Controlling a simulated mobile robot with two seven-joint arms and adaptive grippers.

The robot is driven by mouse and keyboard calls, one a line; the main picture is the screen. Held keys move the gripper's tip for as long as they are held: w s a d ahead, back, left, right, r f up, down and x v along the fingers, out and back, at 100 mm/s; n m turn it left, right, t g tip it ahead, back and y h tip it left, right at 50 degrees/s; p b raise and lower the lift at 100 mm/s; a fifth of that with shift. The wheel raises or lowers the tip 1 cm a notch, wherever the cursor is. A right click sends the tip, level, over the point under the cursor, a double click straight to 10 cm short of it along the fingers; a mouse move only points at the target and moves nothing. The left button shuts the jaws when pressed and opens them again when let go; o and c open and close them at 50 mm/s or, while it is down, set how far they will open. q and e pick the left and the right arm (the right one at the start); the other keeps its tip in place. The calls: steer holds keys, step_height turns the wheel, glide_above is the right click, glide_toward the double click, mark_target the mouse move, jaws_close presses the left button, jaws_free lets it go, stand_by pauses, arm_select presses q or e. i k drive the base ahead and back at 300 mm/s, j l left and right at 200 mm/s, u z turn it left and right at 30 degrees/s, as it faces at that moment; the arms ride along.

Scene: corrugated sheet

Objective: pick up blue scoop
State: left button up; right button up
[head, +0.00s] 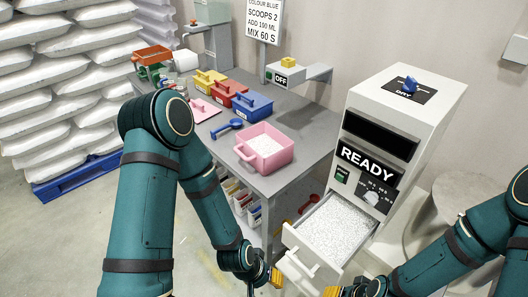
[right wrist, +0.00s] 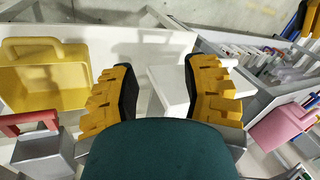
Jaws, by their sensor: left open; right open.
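A blue scoop (head: 226,128) lies on the grey table in the head view, left of the pink tub (head: 250,162) of white granules. My left gripper (head: 272,277) hangs low at the table's front corner, by the open drawer, well away from the scoop. It is open and I see nothing in it. My right gripper (head: 334,291) is mostly cut off at the bottom edge of the head view. In the right wrist view it (right wrist: 160,88) is open, with a white handle-like part visible beyond its fingers. The blue scoop is not recognisable in the right wrist view.
A dispenser (head: 400,120) reading READY has an open drawer (head: 336,225) of white granules. A blue object (head: 410,84) sits on its top. Yellow, red and blue bins stand behind the scoop. A red scoop (head: 310,203) is below the table. Sacks are stacked at left.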

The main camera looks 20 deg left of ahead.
mark_target(235, 123)
steer(key=j+z, duration=0.1)
steer(key=z, duration=0.45)
steer(key=j+z, duration=0.3)
steer(key=j, duration=0.15)
steer(key=j+z, duration=0.3)
steer(key=j, duration=0.7)
steer(key=k+j+z, duration=0.15)
steer(key=j, duration=0.8)
steer(key=k+j+z, duration=0.15)
steer(key=j, duration=0.35)
